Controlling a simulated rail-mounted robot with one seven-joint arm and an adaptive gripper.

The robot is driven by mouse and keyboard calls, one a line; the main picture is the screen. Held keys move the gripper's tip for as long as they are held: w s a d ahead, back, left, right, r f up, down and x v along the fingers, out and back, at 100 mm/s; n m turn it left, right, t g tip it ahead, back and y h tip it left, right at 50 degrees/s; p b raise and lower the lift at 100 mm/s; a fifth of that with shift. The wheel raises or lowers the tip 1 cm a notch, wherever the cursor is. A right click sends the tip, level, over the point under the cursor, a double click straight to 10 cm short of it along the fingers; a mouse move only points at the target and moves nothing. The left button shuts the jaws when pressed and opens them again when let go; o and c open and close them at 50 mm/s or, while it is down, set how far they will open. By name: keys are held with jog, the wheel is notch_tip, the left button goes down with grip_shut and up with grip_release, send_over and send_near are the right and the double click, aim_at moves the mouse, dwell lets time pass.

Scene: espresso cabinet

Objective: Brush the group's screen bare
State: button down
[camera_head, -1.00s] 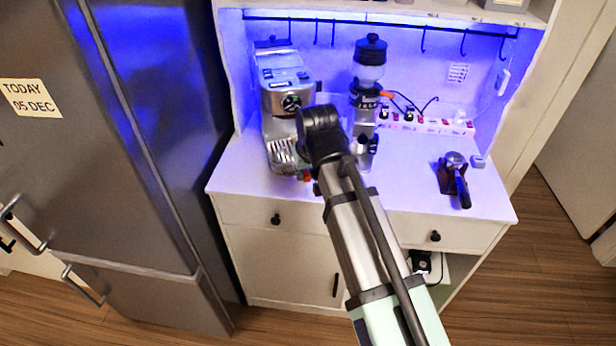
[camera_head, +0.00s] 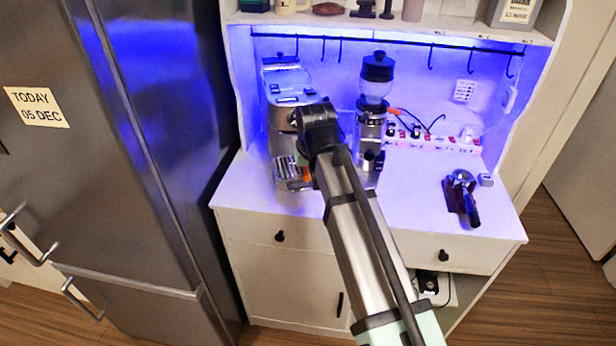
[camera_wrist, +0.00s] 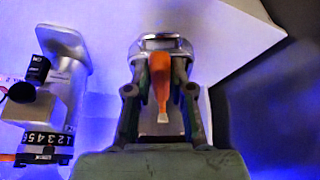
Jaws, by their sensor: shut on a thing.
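The silver espresso machine (camera_head: 284,90) stands at the left of the cabinet top. My dark wrist covers part of its front in the head view. The group and its screen are hidden in both views. My gripper (camera_wrist: 160,66) is shut on an orange-handled brush (camera_wrist: 160,75), and a pale end of it shows between the fingers in the wrist view. A bit of orange (camera_head: 307,174) also shows beside my wrist, in front of the machine above its drip tray (camera_head: 290,172). Whether the brush touches the screen cannot be told.
The grinder (camera_head: 372,115) stands close to the right of the machine, also at left in the wrist view (camera_wrist: 50,110). A portafilter (camera_head: 462,192) rests on a dark stand at the right. A power strip (camera_head: 430,140) lies behind. The fridge (camera_head: 130,120) is at left. The counter's middle front is clear.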

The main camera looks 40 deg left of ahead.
jog(key=shift+w+a+b, duration=0.35)
jog(key=shift+w+a, duration=0.6)
jog(key=shift+a, duration=0.15)
jog(key=shift+r+p, duration=0.9)
jog(key=shift+r, duration=0.55)
jog(key=shift+r+p, duration=0.35)
jog(key=shift+r, duration=0.15)
jog(key=shift+d, duration=0.2)
